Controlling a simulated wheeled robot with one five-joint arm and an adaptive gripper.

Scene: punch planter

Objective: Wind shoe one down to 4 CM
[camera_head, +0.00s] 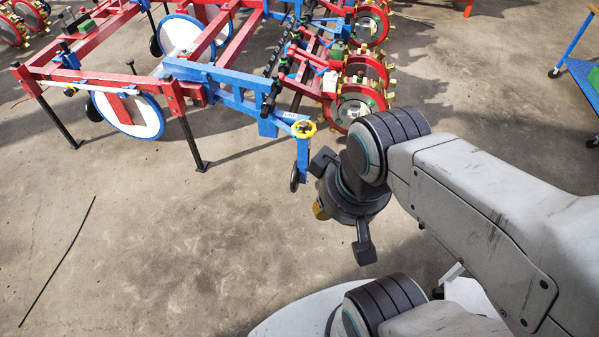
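The punch planter is a red and blue steel frame. At its near corner a yellow handwheel (304,129) sits on top of a blue upright post (303,160). A small dark wheel (295,178) is low beside this post. A small white label (291,116) is on the blue bar by the handwheel. I cannot read any scale or the shoe's depth from here. My gripper (343,255) is dark grey, to the right of and nearer than the handwheel, and apart from it. Its fingers are spread, with nothing seen between them; part of it is hidden behind its own body.
Red punch wheels with yellow cups (357,103) stand behind my arm. White discs (130,113) and black support legs (192,143) are at the left. A thin dark rod (58,262) lies on the floor. A blue cart (580,70) is at far right. The concrete floor at front left is mostly clear.

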